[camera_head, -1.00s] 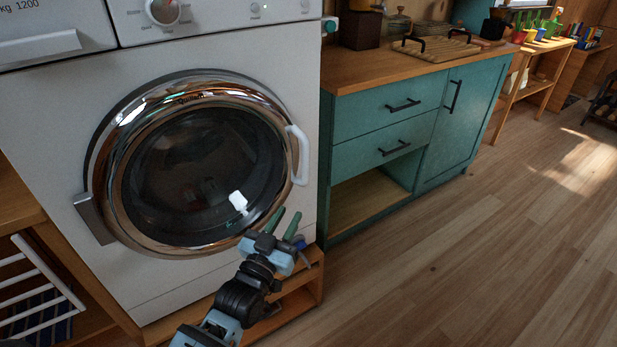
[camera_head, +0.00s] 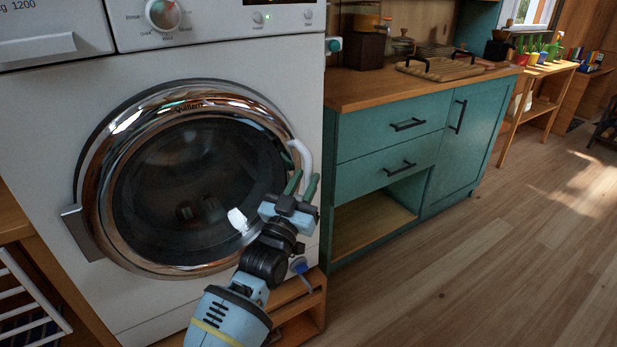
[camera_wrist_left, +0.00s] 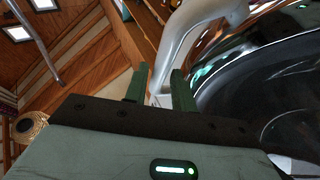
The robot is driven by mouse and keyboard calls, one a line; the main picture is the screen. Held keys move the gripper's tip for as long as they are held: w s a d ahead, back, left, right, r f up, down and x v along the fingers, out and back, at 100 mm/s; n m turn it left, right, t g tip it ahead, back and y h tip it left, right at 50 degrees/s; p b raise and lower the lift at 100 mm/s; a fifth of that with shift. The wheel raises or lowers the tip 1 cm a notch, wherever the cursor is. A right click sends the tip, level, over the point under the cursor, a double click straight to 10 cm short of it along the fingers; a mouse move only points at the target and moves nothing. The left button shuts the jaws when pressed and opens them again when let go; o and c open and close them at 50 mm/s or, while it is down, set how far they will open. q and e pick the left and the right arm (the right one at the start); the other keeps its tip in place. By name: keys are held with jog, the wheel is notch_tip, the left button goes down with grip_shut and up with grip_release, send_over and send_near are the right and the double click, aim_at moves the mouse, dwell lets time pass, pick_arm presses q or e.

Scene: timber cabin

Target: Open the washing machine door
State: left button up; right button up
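The white washing machine (camera_head: 60,150) fills the left of the head view. Its round door (camera_head: 105,215), with a chrome ring and dark glass, looks shut. The white curved door handle (camera_head: 304,157) is on the door's right side. My left gripper (camera_head: 303,183) is at the handle's lower part, with green fingers pointing up and apart. In the left wrist view, the handle (camera_wrist_left: 186,35) runs down to the gap between the open fingers (camera_wrist_left: 160,82); I cannot tell whether they touch it. My right gripper is not in view.
A teal cabinet (camera_head: 380,150) with a wooden top stands right of the machine. A wooden stand (camera_head: 318,310) is below the machine, and a white rack (camera_head: 25,300) is at lower left. The wooden floor (camera_head: 470,270) on the right is clear.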

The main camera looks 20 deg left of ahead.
pick_arm(q)
jog(key=shift+x, duration=1.05)
grip_shut()
